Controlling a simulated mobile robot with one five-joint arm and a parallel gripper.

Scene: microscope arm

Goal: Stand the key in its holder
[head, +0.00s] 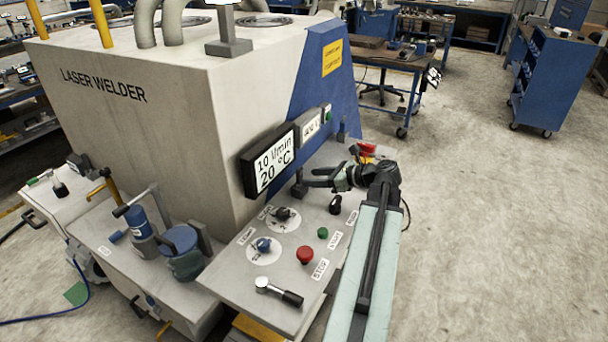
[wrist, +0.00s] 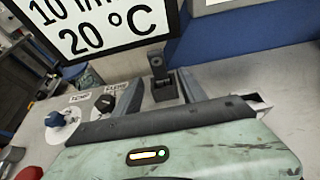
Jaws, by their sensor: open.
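A small dark block (wrist: 164,92), which looks like the holder, stands on the panel below the large display in the wrist view. A dark upright piece with a round spot near its top (wrist: 158,66) rises from it and looks like the key standing in it; I cannot tell how deep it sits. The block also shows in the head view (head: 299,189). My gripper (head: 309,177) is open, its fingers pointing left toward the block. In the wrist view my fingers (wrist: 160,97) lie to either side of the block, with no visible contact.
The sloping panel carries a red stop button (head: 305,255), a green button (head: 323,233), a blue knob (head: 263,245), a dark knob (head: 282,214) and a silver-and-black lever (head: 278,291). The welder's display (head: 268,160) overhangs the panel's back.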

